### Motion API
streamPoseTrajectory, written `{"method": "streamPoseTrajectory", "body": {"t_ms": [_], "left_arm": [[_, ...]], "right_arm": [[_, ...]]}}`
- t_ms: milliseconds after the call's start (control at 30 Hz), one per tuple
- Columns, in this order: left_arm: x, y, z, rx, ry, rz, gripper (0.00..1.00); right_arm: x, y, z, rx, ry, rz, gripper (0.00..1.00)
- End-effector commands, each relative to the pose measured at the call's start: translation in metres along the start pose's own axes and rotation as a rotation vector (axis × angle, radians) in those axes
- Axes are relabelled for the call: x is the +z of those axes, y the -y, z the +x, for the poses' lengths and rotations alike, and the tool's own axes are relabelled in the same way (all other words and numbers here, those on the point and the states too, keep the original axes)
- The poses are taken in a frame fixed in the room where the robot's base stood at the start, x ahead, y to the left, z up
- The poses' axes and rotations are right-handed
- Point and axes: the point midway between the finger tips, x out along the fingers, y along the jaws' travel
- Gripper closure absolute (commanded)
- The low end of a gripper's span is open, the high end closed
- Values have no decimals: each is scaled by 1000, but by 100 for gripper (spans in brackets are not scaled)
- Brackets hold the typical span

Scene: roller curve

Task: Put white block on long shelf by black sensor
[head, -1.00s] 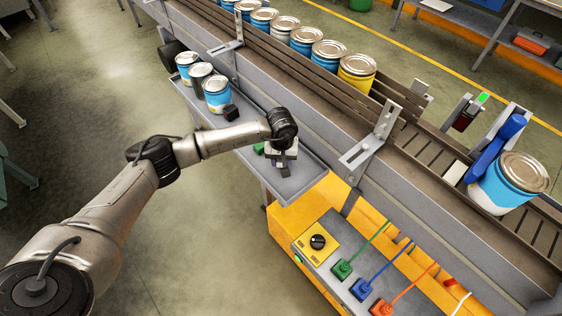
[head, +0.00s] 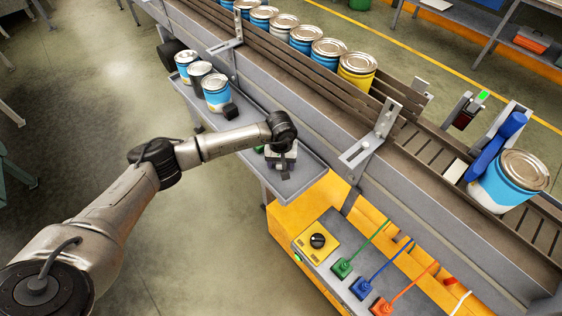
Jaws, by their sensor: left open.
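A small white block (head: 455,171) lies on the roller conveyor at the right, beside the blue arm and a tilted blue-and-white can. The long grey shelf (head: 305,182) runs along the near side of the conveyor. A small black box (head: 230,111), which looks like the black sensor, sits on the shelf beside a can. My left gripper (head: 285,172) points down over the shelf's near end, to the right of the black box. It is open; its own body hides most of the space between its fingers. My right gripper is out of view.
Several cans (head: 215,93) stand at the shelf's far end. A small green thing (head: 259,149) shows beside my left gripper. The blue arm (head: 495,147) crosses the conveyor against the tilted can (head: 510,180). Metal brackets (head: 372,143) stick out over the shelf side.

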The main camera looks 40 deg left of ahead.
Motion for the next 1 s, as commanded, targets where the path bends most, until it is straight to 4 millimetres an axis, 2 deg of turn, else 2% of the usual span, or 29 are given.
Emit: {"method": "streamPoseTrajectory", "body": {"t_ms": [267,700,1000], "left_arm": [[-1,0,-14,2,-3,0,38],[-1,0,-94,2,-2,0,38],[0,0,-121,0,-1,0,38]], "right_arm": [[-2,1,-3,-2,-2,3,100],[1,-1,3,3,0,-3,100],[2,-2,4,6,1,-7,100]]}}
